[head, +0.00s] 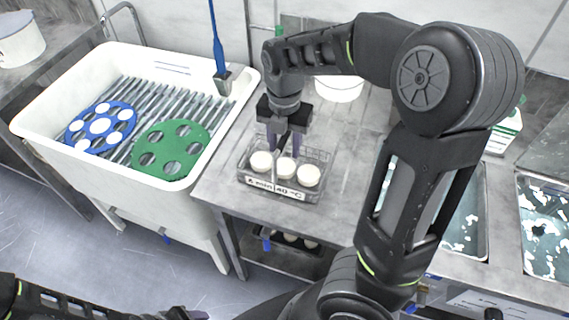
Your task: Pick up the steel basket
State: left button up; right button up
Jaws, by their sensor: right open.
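The steel basket (317,195) is a small wire basket on the grey steel table. It holds several round white pieces and has a label reading "6 min 40 °C" on its front. A handle rises from its middle. My right gripper (284,150) points down over the basket, its two dark fingers open on either side of the upper part of the handle. I cannot tell whether the fingers touch it. Of my left arm, only dark parts show at the bottom left, and the left gripper's jaws cannot be made out clearly.
A white sink (185,222) at the left holds a blue disc (84,142) and a green disc (170,150) on slats. A blue-handled brush (219,55) hangs above it. A white bowl (340,90) stands behind the basket. Liquid-filled basins (545,235) lie at the right.

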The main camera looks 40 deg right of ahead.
jog(key=shift+f, duration=0.2)
dwell(0.5)
grip_shut()
dwell(1.1)
